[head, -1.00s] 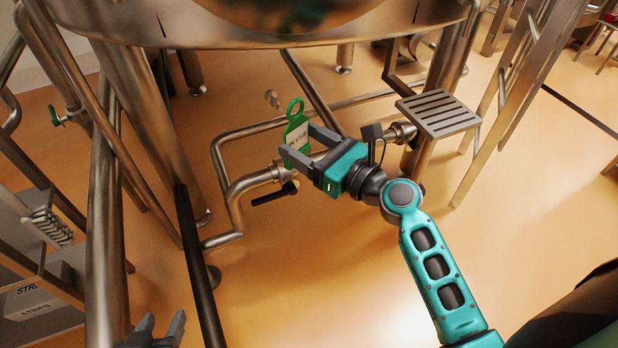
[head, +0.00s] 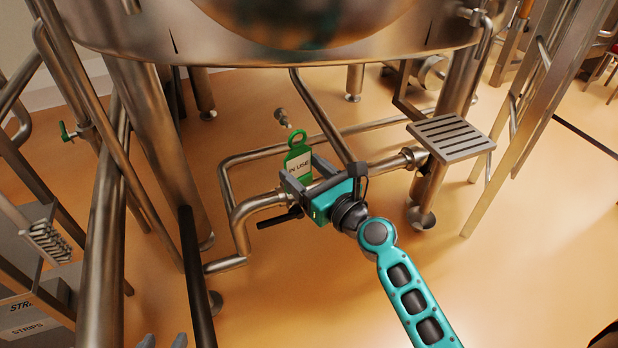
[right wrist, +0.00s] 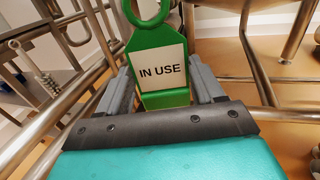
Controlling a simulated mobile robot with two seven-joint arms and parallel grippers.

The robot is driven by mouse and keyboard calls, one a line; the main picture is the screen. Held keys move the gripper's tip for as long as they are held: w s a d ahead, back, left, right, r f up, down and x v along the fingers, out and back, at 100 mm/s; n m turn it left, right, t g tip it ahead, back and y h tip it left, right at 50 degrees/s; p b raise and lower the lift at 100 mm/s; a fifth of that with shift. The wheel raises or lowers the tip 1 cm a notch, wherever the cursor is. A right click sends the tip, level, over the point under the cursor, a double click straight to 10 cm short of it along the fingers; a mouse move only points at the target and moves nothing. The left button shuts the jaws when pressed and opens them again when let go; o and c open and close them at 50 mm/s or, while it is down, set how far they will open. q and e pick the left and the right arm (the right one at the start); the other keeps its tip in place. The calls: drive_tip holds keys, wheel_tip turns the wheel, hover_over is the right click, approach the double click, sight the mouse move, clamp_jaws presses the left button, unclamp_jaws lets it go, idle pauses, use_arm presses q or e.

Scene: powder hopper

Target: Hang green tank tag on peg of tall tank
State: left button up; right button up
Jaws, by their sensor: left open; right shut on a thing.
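The green tag (head: 298,165) has a ring at its top and a white "IN USE" label. My right gripper (head: 303,178) is shut on its lower part and holds it roughly upright below the tall tank (head: 300,30). In the right wrist view, the tag (right wrist: 162,70) stands between the two fingers (right wrist: 160,92), label facing the camera. A small metal stub (head: 283,117), which looks like the peg, shows just above and left of the ring; they appear apart, though depth is unclear. My left gripper (head: 164,342) is open at the bottom edge, mostly cut off.
Pipes with a dark-handled valve (head: 280,218) run behind and below the right gripper. A slatted metal step (head: 450,137) is to its right. Tank legs and a dark pole (head: 195,270) stand on the left. A shelf (head: 35,310) is at far left.

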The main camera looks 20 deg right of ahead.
drive_tip(key=shift+w, duration=0.8)
drive_tip(key=shift+w+a+f+b, duration=0.15)
drive_tip(key=shift+w+b, duration=0.6)
drive_tip(key=shift+w, duration=1)
drive_tip(key=shift+w+f+b, duration=0.35)
drive_tip(key=shift+w+f, duration=0.15)
drive_tip(key=shift+w, duration=0.1)
drive_tip(key=o, duration=1.1)
